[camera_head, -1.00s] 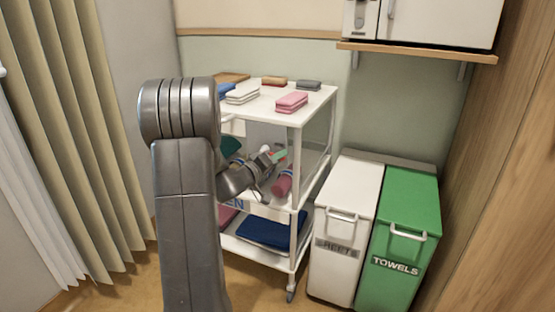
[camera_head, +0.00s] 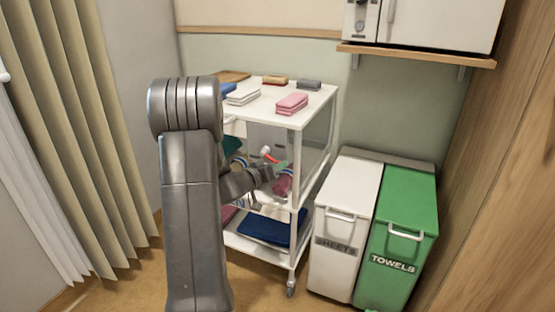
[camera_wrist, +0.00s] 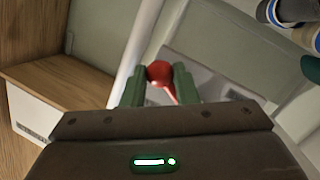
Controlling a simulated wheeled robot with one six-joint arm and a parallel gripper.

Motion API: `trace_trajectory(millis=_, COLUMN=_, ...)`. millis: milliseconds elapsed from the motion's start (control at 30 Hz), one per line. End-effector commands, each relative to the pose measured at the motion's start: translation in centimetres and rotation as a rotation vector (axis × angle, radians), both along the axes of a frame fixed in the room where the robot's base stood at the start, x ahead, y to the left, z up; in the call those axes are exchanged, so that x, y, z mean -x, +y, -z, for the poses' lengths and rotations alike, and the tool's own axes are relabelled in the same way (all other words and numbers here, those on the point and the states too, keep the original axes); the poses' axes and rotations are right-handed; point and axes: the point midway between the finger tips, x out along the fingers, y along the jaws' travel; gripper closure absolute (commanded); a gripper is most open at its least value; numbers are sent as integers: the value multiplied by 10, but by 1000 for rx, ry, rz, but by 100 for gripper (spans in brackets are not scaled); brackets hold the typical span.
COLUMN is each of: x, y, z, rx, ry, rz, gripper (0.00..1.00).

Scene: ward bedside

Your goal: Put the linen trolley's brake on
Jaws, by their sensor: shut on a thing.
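The white linen trolley (camera_head: 313,108) stands against the wall, with folded linen on its shelves. A red lever with a round knob (camera_wrist: 159,71) shows in the wrist view beside a pale upright post. It also shows as a small red piece in the head view (camera_head: 268,154), at the trolley's middle level. My gripper (camera_wrist: 160,80) has its two green fingers shut on the knob, one on each side. The lever's thin red stem runs down behind my gripper body, and its lower end is hidden. In the head view my arm covers the trolley's left side.
A white sheets bin (camera_head: 343,220) and a green towels bin (camera_head: 402,232) stand close to the trolley's right. A wall shelf (camera_head: 420,53) is at upper right. Beige curtains (camera_head: 75,130) hang at left. A pink rolled item (camera_head: 283,183) lies near my gripper.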

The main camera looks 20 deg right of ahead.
Motion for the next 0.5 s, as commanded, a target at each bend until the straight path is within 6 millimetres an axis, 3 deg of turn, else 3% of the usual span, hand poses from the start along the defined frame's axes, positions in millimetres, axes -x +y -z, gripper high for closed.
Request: trace_trajectory(millis=500, x=-16, y=12, z=21, rx=-316, ry=-379, rz=1, gripper=100)
